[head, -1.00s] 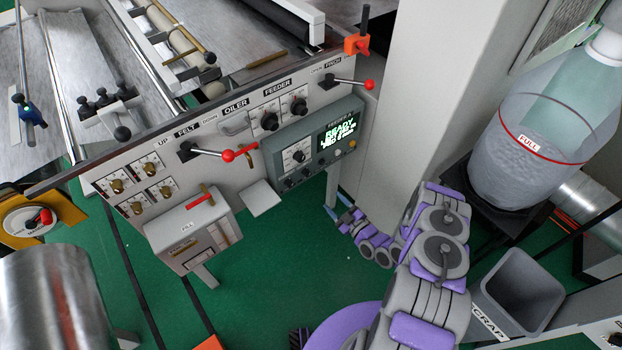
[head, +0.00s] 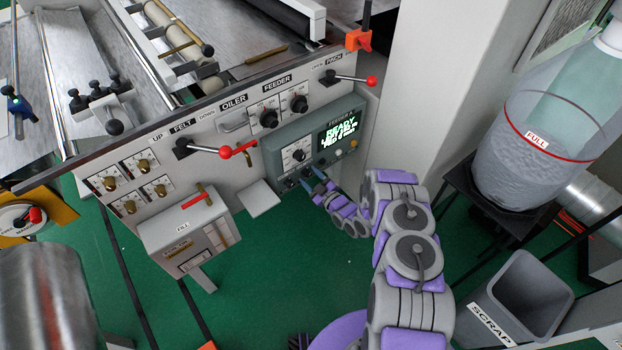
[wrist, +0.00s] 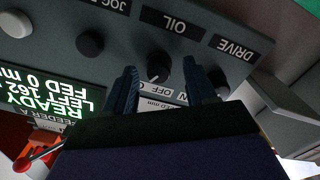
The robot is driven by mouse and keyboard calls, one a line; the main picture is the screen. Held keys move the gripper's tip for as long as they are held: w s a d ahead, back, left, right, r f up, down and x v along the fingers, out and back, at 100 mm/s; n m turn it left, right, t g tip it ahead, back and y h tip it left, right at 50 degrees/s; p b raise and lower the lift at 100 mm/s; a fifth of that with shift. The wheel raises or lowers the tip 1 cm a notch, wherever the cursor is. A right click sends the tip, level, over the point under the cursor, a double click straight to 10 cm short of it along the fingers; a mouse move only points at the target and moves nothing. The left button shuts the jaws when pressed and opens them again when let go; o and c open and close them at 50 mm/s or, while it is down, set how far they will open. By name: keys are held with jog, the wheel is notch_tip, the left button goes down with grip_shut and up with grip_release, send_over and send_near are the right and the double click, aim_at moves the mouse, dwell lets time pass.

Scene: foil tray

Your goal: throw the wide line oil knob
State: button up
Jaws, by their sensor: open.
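The oil knob (wrist: 159,67) is a dark round knob with a pale pointer mark, under the upside-down OIL label in the wrist view. An OFF plate (wrist: 150,88) sits at its near side, and the pointer leans toward OFF. My gripper (wrist: 157,77) is open, its two dark blue fingers on either side of the knob in the picture. I cannot tell whether they touch it. In the head view my gripper (head: 316,182) is at the lower edge of the grey feeder box (head: 344,118), where the fingers cover part of the knob row.
In the wrist view a dark knob (wrist: 217,84) by the DRIVE label is partly behind the right finger, and another knob (wrist: 90,44) is to the left. Red-tipped levers (head: 225,152) (head: 371,80) jut from the machine panel.

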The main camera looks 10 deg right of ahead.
jog(key=c, duration=1)
jog(key=shift+c, duration=0.2)
